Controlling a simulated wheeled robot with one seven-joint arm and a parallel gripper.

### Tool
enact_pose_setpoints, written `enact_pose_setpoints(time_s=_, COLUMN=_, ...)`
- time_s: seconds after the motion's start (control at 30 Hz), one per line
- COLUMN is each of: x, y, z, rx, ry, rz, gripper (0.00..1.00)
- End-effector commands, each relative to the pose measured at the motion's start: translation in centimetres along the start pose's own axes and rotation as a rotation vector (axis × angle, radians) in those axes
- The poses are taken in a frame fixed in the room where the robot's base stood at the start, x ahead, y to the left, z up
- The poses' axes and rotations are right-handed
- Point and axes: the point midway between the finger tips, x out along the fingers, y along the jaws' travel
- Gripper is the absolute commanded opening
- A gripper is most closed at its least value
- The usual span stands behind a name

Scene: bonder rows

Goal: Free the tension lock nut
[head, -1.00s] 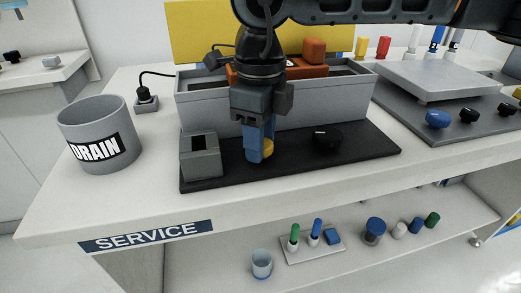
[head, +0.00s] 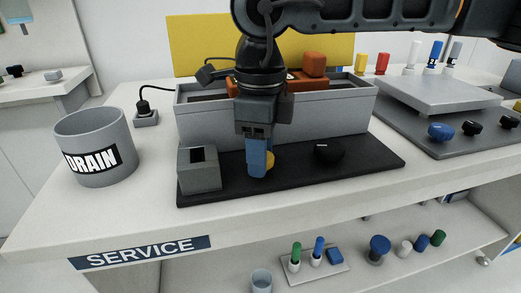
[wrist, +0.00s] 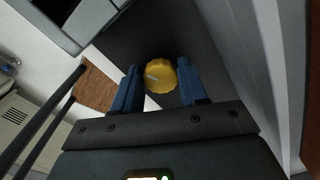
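The yellow scalloped knob, which I take to be the lock nut (wrist: 160,75), has a small pale mark on its face. It sits at the black base plate (head: 300,172) in front of a grey trough. In the head view it shows only partly (head: 270,162), behind my fingers. My gripper (head: 258,164) points down there with blue fingers. In the wrist view the fingers (wrist: 158,82) stand apart, one on each side of the knob. A narrow gap shows on the left; I cannot tell whether the right finger touches it.
A grey block with a square opening (head: 199,170) stands close left of my gripper, and a black knob (head: 328,152) to its right. The grey trough (head: 310,118) is close behind. A DRAIN bin (head: 95,150) stands at the left; the bench's front strip is clear.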

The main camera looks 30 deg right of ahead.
Motion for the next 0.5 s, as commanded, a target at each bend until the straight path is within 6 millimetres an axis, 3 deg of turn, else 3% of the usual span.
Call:
enact_pose_setpoints(time_s=0.2, x=0.00, y=-0.01, z=0.01, rx=0.000, ry=0.000, rz=0.000, gripper=0.64)
enact_pose_setpoints(time_s=0.5, x=-0.35, y=-0.05, z=0.02, rx=0.001, ry=-0.001, rz=-0.002, gripper=0.65)
